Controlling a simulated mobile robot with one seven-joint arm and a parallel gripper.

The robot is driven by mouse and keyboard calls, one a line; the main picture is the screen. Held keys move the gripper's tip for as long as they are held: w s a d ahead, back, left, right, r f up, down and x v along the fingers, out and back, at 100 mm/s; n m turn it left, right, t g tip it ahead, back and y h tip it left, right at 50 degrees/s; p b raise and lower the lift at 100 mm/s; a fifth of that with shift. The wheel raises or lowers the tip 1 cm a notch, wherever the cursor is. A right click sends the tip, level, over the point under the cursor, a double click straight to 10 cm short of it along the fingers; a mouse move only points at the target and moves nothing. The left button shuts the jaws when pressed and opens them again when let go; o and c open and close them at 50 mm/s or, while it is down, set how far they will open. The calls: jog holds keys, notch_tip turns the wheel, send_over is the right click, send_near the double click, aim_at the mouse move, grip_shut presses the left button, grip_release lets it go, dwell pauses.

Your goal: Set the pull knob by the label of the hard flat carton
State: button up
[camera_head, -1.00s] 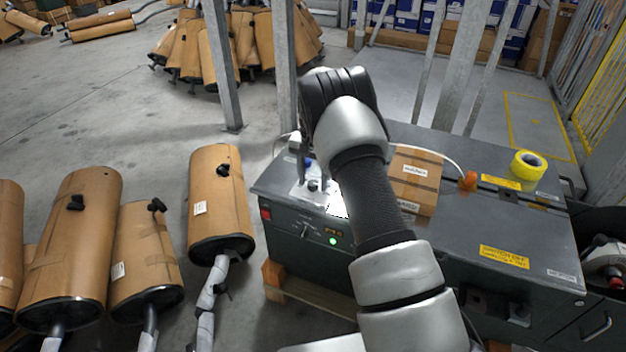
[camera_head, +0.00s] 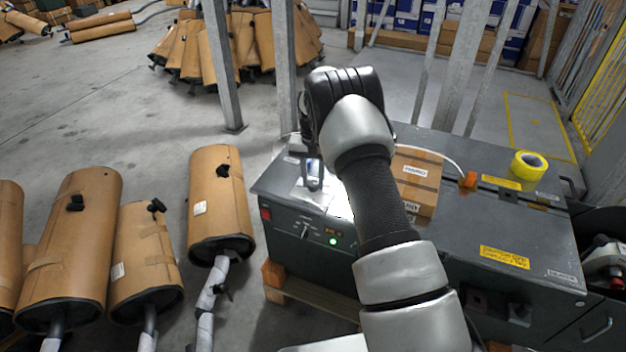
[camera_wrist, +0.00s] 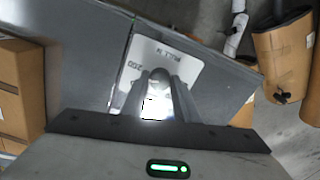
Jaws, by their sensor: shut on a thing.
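The pull knob (camera_head: 313,184) stands on a pale plate on the left end of the dark grey machine top. My gripper (camera_head: 312,176) reaches down over it with its fingers closed around it. In the wrist view my gripper (camera_wrist: 158,90) has both fingers against the knob (camera_wrist: 157,76), which they partly hide. The brown carton (camera_head: 424,185) lies on the machine top, right of my forearm. Its white label (camera_head: 415,171) faces up, too small to read surely.
The machine front has a red switch (camera_head: 265,214), a small dial and a lit green button (camera_head: 333,241). Yellow tape (camera_head: 528,165) and an orange piece (camera_head: 468,180) lie on the right. Wrapped mufflers (camera_head: 220,205) stand left of the machine. An upright post (camera_head: 285,70) rises behind.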

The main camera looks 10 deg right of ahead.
aim_at(313, 183)
jog(key=n, duration=0.5)
jog(key=shift+n, duration=0.4)
dwell(0.4)
jog(key=o, duration=1.1)
jog(key=shift+c, duration=0.2)
notch_tip(313, 183, up, 17)
jog(key=p, duration=0.2)
jog(key=shift+r+p, duration=0.2)
jog(key=shift+p, duration=0.1)
